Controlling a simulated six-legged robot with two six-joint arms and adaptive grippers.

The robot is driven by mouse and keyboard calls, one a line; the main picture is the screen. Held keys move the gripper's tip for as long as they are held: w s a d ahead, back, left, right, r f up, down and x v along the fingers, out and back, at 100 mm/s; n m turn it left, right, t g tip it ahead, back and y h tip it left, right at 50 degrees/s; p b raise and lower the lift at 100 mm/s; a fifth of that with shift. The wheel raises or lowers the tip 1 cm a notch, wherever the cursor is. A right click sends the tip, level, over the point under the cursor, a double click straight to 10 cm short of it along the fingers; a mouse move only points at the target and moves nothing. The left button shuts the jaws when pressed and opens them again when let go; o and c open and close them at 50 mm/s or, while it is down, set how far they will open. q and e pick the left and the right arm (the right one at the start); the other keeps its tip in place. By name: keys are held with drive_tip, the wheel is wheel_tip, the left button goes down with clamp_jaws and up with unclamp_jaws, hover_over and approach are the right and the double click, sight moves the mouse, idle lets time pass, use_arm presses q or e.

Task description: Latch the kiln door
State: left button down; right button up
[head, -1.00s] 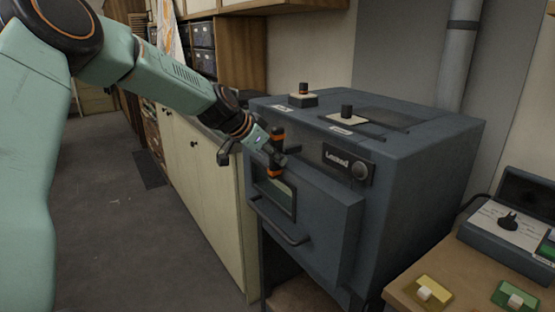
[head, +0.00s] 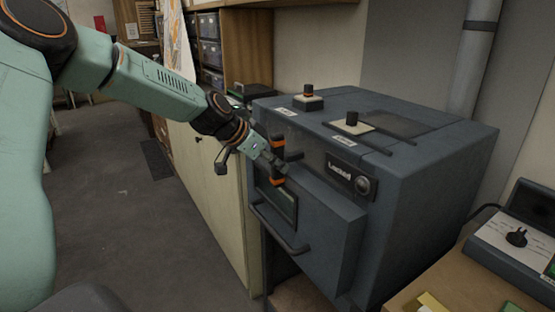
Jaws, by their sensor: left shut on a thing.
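The kiln (head: 460,165) is a dark blue-grey box in the head view, right of centre. Its thick door (head: 325,235) is on the front, with a small window (head: 285,205) and a bar handle (head: 280,230). A plate (head: 342,172) with blurred lettering and a round knob (head: 362,185) is at the door's upper right. My left gripper (head: 277,166) is at the door's upper left, shut on a dark part with orange bands there, apparently the latch handle. The fingers partly hide it. Whether the door sits flush is hard to tell. My right gripper is out of view.
A bench at lower right holds a control box (head: 515,245). Pale cabinets (head: 205,180) stand left of the kiln. The floor (head: 110,240) at left is clear.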

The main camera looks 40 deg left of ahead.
use_arm(q)
drive_tip(key=shift+w+a+r, duration=0.1)
drive_tip(key=shift+w+r, duration=0.05)
drive_tip(key=shift+r, duration=0.05)
drive_tip(key=c, duration=1.5)
unclamp_jaws()
drive_tip(key=shift+c, duration=0.2)
drive_tip(key=shift+o, duration=0.5)
drive_tip(key=shift+s, duration=0.2)
drive_tip(key=v, duration=0.7)
drive_tip(key=shift+s+r, duration=0.15)
drive_tip(key=shift+s, duration=0.05)
drive_tip(key=shift+w, duration=0.1)
